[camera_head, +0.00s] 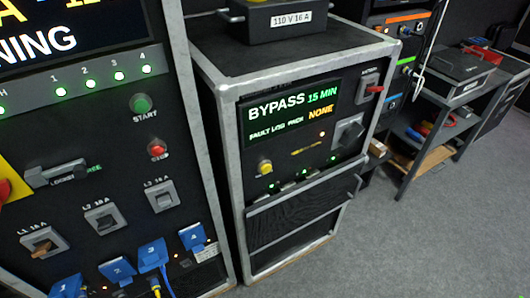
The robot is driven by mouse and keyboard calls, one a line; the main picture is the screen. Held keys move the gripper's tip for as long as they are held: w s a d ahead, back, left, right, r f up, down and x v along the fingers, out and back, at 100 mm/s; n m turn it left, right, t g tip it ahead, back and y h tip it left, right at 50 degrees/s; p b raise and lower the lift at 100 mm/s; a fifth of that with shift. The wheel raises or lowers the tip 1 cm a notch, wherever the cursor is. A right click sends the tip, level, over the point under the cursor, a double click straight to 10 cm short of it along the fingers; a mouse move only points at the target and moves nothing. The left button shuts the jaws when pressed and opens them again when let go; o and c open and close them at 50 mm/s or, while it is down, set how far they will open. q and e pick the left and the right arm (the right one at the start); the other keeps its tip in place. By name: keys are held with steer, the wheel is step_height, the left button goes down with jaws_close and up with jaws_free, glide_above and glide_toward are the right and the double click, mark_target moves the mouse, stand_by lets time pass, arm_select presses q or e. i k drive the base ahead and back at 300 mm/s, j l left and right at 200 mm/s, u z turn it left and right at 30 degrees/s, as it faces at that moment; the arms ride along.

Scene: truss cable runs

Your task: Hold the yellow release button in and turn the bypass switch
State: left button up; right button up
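A black equipment case (225,75) with metal edges stands in the middle. The yellow release button (265,167) is at the lower left of its front panel, standing out from it. A large grey rotary knob (348,133), which looks like the bypass switch, is to the right of the display, with its grip tilted. Small yellow lettering or a mark lies between button and knob. The display (292,112) reads BYPASS 15 MIN, with NONE below. Neither of my grippers is in view, and nothing touches the button or the knob.
A switch with a red handle (376,89) sits at the panel's upper right. A taller panel (120,180) on the left carries start and stop buttons, breakers and blue plugs. A box labelled 110 V 16 A (288,30) rests on the case. Grey floor (420,245) is clear at right.

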mark_target(266, 168)
steer(key=i+l+u, duration=0.2)
steer(key=l+u, duration=0.15)
steer(key=l, duration=0.4)
steer(key=i+l+u, duration=0.1)
steer(key=l+u, duration=0.2)
steer(key=l, duration=0.5)
steer(key=l+u, duration=0.35)
steer(key=l, duration=0.45)
